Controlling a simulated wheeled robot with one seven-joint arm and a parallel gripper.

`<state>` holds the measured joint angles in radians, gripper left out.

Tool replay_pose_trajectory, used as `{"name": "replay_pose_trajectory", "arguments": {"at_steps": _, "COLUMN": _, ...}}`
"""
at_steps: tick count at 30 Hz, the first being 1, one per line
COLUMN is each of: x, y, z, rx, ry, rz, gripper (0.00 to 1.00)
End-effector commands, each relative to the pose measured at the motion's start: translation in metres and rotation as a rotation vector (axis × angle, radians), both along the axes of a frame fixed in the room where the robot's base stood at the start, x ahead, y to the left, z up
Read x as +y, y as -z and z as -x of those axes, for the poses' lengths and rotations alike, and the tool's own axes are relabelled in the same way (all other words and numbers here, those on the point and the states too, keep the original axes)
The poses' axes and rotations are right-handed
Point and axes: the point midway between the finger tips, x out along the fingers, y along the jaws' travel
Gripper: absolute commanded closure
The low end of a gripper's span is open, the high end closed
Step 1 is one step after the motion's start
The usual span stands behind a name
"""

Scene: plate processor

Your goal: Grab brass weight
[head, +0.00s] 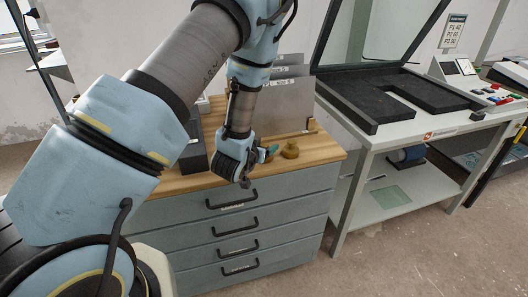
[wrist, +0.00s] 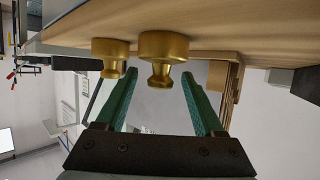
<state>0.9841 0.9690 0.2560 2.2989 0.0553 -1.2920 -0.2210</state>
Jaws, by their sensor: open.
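Two brass weights with knobs stand on the wooden top of a drawer cabinet. In the wrist view, which is upside down, the larger brass weight (wrist: 164,48) is beyond and between my gripper's tips, and the smaller brass weight (wrist: 109,50) is beside the left finger. In the head view a brass weight (head: 291,149) shows just right of my gripper (head: 271,152); the other is mostly hidden there. My gripper (wrist: 160,75) has green fingers, spread open with nothing held. Whether a finger touches a weight, I cannot tell.
The drawer cabinet (head: 240,225) has a wooden top (head: 325,151). Grey metal plates (head: 285,105) stand upright in a wooden holder behind the weights. A dark box (head: 193,150) is left of my gripper. An open-lidded plate processor (head: 400,90) stands on a table at right.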

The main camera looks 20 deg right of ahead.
Motion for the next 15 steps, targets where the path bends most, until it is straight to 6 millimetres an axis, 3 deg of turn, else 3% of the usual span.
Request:
{"name": "replay_pose_trajectory", "arguments": {"at_steps": 6, "x": -0.0001, "y": 0.0007, "z": -0.0002, "rx": 0.000, "ry": 0.000, "rz": 0.000, "gripper": 0.32}}
{"name": "replay_pose_trajectory", "arguments": {"at_steps": 15, "x": 0.0001, "y": 0.0005, "z": -0.0001, "rx": 0.000, "ry": -0.001, "rz": 0.000, "gripper": 0.66}}
